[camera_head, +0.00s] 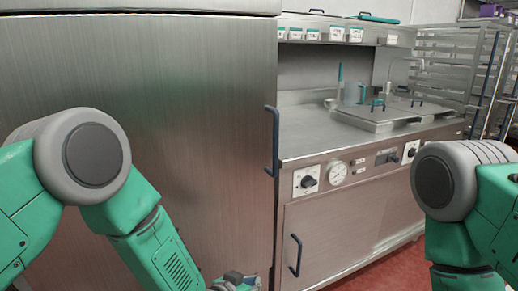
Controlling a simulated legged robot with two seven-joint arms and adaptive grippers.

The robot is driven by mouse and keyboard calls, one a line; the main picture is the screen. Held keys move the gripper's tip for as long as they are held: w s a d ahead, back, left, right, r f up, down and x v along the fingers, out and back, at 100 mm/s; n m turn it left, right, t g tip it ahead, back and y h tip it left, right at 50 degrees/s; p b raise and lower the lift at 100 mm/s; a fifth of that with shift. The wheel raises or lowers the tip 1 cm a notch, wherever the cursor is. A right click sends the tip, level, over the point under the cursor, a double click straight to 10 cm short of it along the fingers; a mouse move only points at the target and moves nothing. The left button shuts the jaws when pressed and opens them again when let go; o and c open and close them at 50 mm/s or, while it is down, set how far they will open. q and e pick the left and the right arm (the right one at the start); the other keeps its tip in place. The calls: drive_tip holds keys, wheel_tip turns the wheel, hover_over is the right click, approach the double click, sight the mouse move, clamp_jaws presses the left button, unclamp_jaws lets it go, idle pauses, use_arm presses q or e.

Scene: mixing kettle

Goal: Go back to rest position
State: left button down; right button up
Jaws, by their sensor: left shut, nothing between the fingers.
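My left arm comes in from the left, bends at a grey elbow joint and runs down to the bottom edge. My left gripper (236,281) shows only in part at the bottom edge, in front of the lower part of the large steel cabinet. It is shut, and I see nothing held in it. The tips are mostly cut off by the picture's edge. My right arm is bent at the right edge. Its gripper is below the picture and out of view.
A tall steel cabinet (180,60) with a dark vertical handle (273,142) fills the left. A steel counter (305,135) with knobs, a gauge (337,174) and a lower door handle (296,255) stands to its right. A wire rack (455,65) is behind. Red floor (375,275) shows between.

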use_arm(q)
drive_tip(key=s+a+f+n+g+y, duration=0.1)
drive_tip(key=s+a+f+g, duration=0.15)
drive_tip(key=s+a, duration=0.35)
drive_tip(key=s+a+f+n+g+y+p, duration=0.1)
drive_tip(key=s+a+f+y, duration=0.1)
drive_tip(key=s+a+f, duration=0.3)
drive_tip(key=s+a+f+n+g+y, duration=0.1)
drive_tip(key=s+a+f+g, duration=0.1)
drive_tip(key=s+a, duration=0.45)
use_arm(e)
wheel_tip(320, 180, up, 2)
drive_tip(key=shift+a+r+p, duration=0.1)
drive_tip(key=shift+r+p, duration=0.05)
drive_tip(key=shift+p, duration=0.35)
drive_tip(key=shift+c, duration=0.7)
use_arm(q)
drive_tip(key=s+a+n+g+y, duration=0.1)
drive_tip(key=s+a+g, duration=0.1)
drive_tip(key=s+a, duration=0.3)
drive_tip(key=s+a+r+n+g+y, duration=0.1)
drive_tip(key=s+a, duration=0.4)
drive_tip(key=s, duration=0.7)
drive_tip(key=shift+a+g+y, duration=0.2)
drive_tip(key=shift+g+y, duration=0.25)
drive_tip(key=shift+y, duration=0.05)
use_arm(e)
drive_tip(key=shift+s, duration=0.1)
